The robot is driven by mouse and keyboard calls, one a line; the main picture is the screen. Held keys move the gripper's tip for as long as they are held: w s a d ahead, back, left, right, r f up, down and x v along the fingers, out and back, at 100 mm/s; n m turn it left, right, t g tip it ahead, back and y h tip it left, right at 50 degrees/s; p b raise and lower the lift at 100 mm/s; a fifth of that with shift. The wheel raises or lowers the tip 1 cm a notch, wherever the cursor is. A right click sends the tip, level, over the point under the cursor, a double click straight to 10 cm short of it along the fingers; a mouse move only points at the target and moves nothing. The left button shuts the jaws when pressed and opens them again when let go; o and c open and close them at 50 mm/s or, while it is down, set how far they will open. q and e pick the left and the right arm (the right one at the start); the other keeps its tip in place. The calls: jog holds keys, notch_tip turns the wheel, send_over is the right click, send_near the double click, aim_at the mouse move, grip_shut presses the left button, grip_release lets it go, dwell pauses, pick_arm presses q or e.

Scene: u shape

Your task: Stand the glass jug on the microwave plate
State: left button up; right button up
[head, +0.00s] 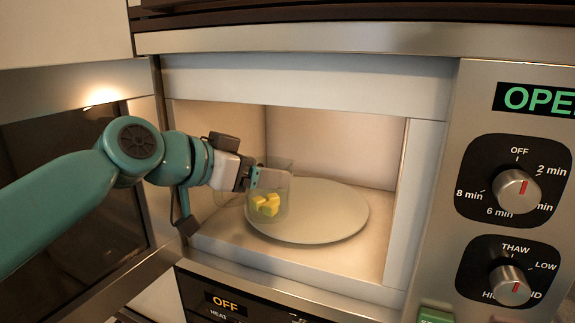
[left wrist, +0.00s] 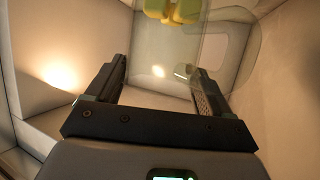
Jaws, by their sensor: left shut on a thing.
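The clear glass jug (head: 281,187) with several yellow pieces inside is in the microwave, upright or nearly so, over the left part of the plate. I cannot tell whether its base touches the plate. The round, pale microwave plate (head: 325,220) lies flat on the microwave floor, its left edge partly behind the jug. My left gripper (head: 253,178) reaches in from the left and is shut on the jug at its left side. In the left wrist view the see-through jug (left wrist: 165,60) shows between and beyond the fingers, with the yellow pieces at the top. My right gripper is out of view.
The microwave door (head: 60,200) stands open at the left, behind my left arm. The control panel (head: 515,220) with its knobs and a green "OPEN" display is at the right. The right part of the plate is bare. The cavity's left wall is close to my left gripper.

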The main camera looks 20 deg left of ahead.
aim_at(282, 167)
pick_arm(q)
jog(key=w+f+p, duration=0.1)
jog(key=w, duration=0.2)
jog(key=w+f, duration=0.1)
jog(key=w, duration=0.2)
jog(key=w+f+p, duration=0.1)
jog(key=w, duration=0.2)
jog(key=shift+w+d+f+p, duration=0.15)
jog(key=shift+w+d+p, duration=0.1)
jog(key=shift+p, duration=0.1)
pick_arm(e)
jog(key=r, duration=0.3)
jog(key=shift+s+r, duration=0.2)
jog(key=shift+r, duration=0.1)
pick_arm(q)
jog(key=shift+f, duration=0.1)
jog(key=shift+f, duration=0.1)
jog(key=o, duration=1.2)
jog(key=shift+r, duration=0.3)
jog(key=b+v, duration=0.1)
jog(key=v, duration=0.2)
jog(key=b+v, duration=0.1)
jog(key=v, duration=0.2)
jog(key=shift+s+a, duration=0.2)
jog(key=shift+s, duration=0.2)
jog(key=shift+s+a+r, duration=0.1)
jog(key=shift+s, duration=0.15)
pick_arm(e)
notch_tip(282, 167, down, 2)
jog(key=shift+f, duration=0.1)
